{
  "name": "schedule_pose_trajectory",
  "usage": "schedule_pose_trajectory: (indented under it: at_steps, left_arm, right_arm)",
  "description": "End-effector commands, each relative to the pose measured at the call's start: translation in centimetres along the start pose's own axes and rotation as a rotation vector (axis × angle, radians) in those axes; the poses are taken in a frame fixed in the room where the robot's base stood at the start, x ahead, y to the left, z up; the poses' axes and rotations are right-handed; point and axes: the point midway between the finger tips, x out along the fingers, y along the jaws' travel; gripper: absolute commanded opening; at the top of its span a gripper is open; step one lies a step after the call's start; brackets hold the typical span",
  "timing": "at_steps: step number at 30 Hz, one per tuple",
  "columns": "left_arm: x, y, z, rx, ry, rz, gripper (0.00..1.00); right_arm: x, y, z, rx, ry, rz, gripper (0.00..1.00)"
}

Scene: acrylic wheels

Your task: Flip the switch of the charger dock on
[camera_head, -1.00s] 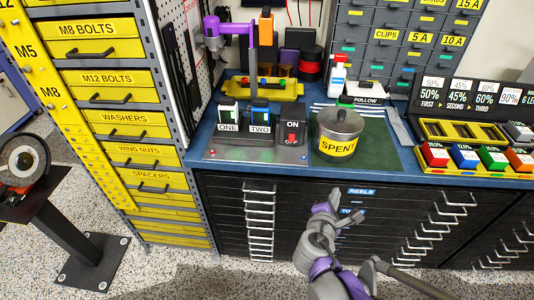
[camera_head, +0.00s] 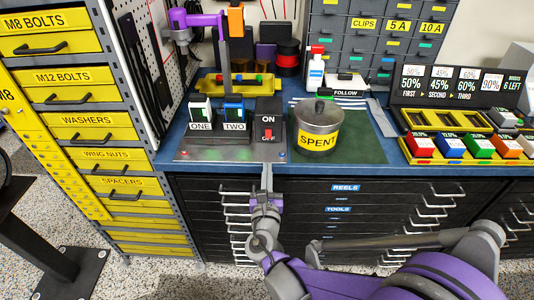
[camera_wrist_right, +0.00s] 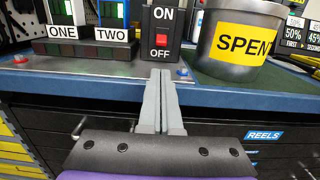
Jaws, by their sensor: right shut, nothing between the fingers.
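The charger dock (camera_head: 228,150) stands at the left of the blue bench, with slots marked ONE and TWO. Its switch box (camera_head: 268,122) is dark, with ON printed above and OFF below. A red switch (camera_wrist_right: 162,39) sits between the two words, nearer OFF, in the right wrist view. My right gripper (camera_head: 268,168) is shut and empty at the bench's front edge, just below the switch box and apart from it. In the right wrist view its closed fingers (camera_wrist_right: 160,75) point up toward the switch. My left gripper is not in view.
A metal pot marked SPENT (camera_head: 317,130) stands just right of the switch box on a green mat (camera_head: 365,148). A rack of coloured packs (camera_head: 465,158) is farther right. Black drawers (camera_head: 345,215) lie below the bench edge. A yellow tray (camera_head: 232,85) sits behind the dock.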

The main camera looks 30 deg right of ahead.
Motion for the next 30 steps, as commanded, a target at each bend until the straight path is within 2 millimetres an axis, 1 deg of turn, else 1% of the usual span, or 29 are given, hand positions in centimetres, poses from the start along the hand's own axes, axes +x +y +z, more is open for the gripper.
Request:
schedule_pose_trajectory:
  at_steps: [5, 12, 16, 21, 30]
  left_arm:
    - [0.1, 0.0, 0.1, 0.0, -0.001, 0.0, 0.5]
    - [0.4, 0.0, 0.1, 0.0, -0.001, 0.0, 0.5]
    - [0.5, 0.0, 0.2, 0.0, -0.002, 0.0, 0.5]
    - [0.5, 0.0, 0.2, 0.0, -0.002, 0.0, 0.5]
    - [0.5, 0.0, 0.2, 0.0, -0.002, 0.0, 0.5]
  right_arm:
    - [2.5, -0.1, -0.1, 0.0, 0.0, -0.004, 0.0]
    - [6.9, -0.1, -0.1, -0.001, 0.0, -0.003, 0.0]
    - [8.6, -0.1, -0.1, 0.002, 0.0, -0.003, 0.0]
    - [9.6, 0.0, 0.0, 0.001, 0.001, -0.001, 0.0]
    - [9.7, 0.0, 0.0, 0.001, 0.001, -0.001, 0.0]
